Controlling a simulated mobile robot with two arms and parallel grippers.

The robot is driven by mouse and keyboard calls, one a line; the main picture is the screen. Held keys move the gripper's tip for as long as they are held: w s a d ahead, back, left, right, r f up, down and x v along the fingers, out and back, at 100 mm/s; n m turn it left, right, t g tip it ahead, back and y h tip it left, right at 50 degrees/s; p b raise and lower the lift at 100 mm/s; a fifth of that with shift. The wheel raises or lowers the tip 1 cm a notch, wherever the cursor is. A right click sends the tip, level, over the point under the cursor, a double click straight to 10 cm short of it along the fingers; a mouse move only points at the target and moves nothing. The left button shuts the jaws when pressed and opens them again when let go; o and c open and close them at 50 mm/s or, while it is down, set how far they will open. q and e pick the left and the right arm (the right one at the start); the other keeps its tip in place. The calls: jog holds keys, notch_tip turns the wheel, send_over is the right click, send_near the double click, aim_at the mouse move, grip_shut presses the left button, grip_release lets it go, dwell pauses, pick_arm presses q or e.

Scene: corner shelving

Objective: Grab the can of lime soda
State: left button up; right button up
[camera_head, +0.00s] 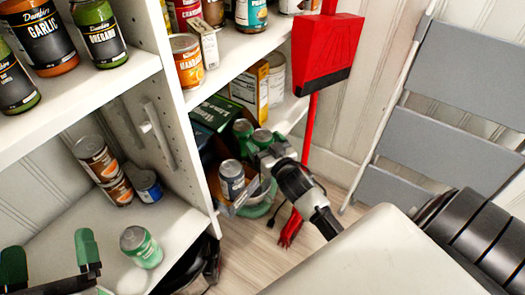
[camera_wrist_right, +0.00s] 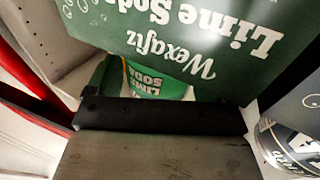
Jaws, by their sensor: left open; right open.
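A green Lime Soda box (camera_wrist_right: 190,35) fills the top of the wrist view. Another green can (camera_head: 141,247) stands on the lower left shelf, its label unreadable. My left gripper (camera_head: 50,262) is open at the bottom left.
A silver can (camera_head: 232,180) stands close to my right gripper and also shows in the wrist view (camera_wrist_right: 290,142). A white shelf divider (camera_head: 178,130) separates the bays. A red dustpan (camera_head: 326,50) and a grey folding ladder (camera_head: 445,150) stand at the right.

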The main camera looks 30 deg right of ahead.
jog(key=shift+w, duration=0.1)
jog(key=c, duration=0.9)
jog(key=shift+r, duration=0.1)
